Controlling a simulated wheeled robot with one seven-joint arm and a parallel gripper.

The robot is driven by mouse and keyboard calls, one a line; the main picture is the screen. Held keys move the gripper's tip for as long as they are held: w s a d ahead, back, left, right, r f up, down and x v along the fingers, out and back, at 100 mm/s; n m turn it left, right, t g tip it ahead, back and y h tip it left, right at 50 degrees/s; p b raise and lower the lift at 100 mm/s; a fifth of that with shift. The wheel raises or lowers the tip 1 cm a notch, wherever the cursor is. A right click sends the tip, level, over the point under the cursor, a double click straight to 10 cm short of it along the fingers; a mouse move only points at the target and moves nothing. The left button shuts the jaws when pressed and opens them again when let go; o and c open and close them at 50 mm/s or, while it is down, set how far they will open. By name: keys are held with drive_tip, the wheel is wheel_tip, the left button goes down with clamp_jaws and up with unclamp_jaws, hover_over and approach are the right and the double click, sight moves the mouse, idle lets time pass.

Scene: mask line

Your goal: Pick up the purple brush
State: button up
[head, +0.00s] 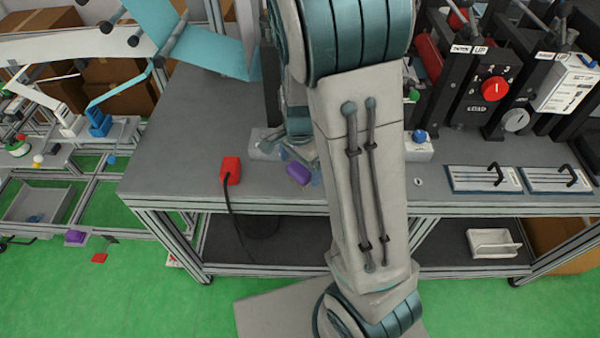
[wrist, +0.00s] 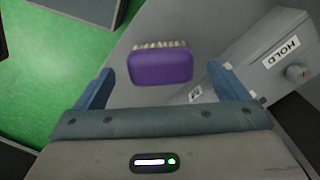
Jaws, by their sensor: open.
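The purple brush (wrist: 160,68), with pale bristles along its far edge, lies on the grey workbench. In the wrist view it sits between the two blue fingers of my gripper (wrist: 167,74), with a gap on each side. The fingers are open and do not touch it. In the head view the brush (head: 298,174) lies near the bench's front edge, just beside my gripper (head: 300,160), which is partly hidden by my arm. The height of the fingers above the bench is hard to tell.
A grey box marked HOLD (wrist: 262,58) with a knob stands close to the right finger. A red device (head: 230,170) with a black cable lies left on the workbench (head: 170,175). Green floor lies past the edge. Another purple item (head: 75,237) is at far left.

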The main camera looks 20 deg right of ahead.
drive_tip(key=shift+f, duration=1.1)
drive_tip(key=c, duration=1.2)
drive_tip(key=shift+o, duration=0.2)
drive_tip(key=shift+r, duration=0.2)
drive_tip(key=shift+r, duration=0.6)
wheel_tip(320, 180, up, 3)
drive_tip(key=s+d+r+b, duration=0.1)
drive_tip(key=s+d+r, duration=0.5)
drive_tip(key=d, duration=0.4)
drive_tip(key=shift+r, duration=0.25)
